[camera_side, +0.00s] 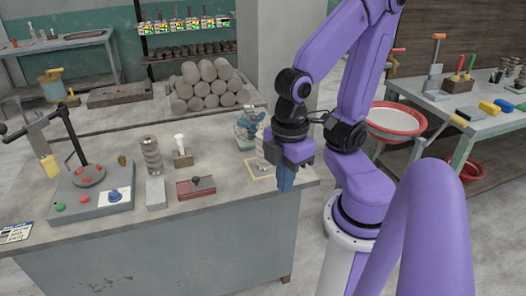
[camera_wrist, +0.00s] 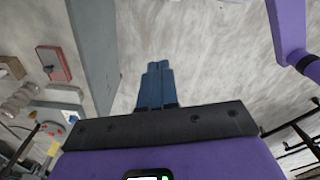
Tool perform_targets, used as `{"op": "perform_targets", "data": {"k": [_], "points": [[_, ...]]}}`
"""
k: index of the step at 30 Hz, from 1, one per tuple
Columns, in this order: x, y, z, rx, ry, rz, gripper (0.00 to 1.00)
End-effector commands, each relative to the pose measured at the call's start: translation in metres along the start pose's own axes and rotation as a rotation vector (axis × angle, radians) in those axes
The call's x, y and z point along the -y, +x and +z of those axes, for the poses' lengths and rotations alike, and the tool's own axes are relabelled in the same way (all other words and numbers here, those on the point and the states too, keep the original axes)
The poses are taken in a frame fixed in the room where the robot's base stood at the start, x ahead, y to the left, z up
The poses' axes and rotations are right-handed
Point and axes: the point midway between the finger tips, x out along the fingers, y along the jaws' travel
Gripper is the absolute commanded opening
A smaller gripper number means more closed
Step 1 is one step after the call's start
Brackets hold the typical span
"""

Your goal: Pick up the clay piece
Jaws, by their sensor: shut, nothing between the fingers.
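My gripper (camera_side: 286,187) points down at the right end of the grey workbench (camera_side: 225,190), its blue fingers together and empty. In the wrist view the shut fingers (camera_wrist: 160,66) are over bare floor, with the bench edge to their left. A yellow square outline (camera_side: 252,176) is marked on the bench just left of my gripper in the side view. A small greyish thing (camera_side: 262,166) shows inside it, partly hidden by my gripper; I cannot tell for sure whether it is the clay piece. No clay piece is clear in the wrist view.
A red block with a dark knob (camera_side: 197,187), a grey block (camera_side: 155,193), a ribbed grey column (camera_side: 152,156) and a control panel (camera_side: 92,190) stand on the bench to the left. A blue-green device (camera_side: 247,127) stands behind the outline.

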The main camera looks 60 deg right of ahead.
Motion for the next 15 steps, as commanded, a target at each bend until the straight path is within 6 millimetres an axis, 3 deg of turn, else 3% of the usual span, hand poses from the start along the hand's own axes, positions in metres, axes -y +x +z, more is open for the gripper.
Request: {"op": "perform_targets", "data": {"k": [14,15], "points": [[0.0000,0.0000,0.0000,0.000,0.000,0.000,0.00],[0.0000,0.0000,0.0000,0.000,0.000,0.000,0.03]]}}
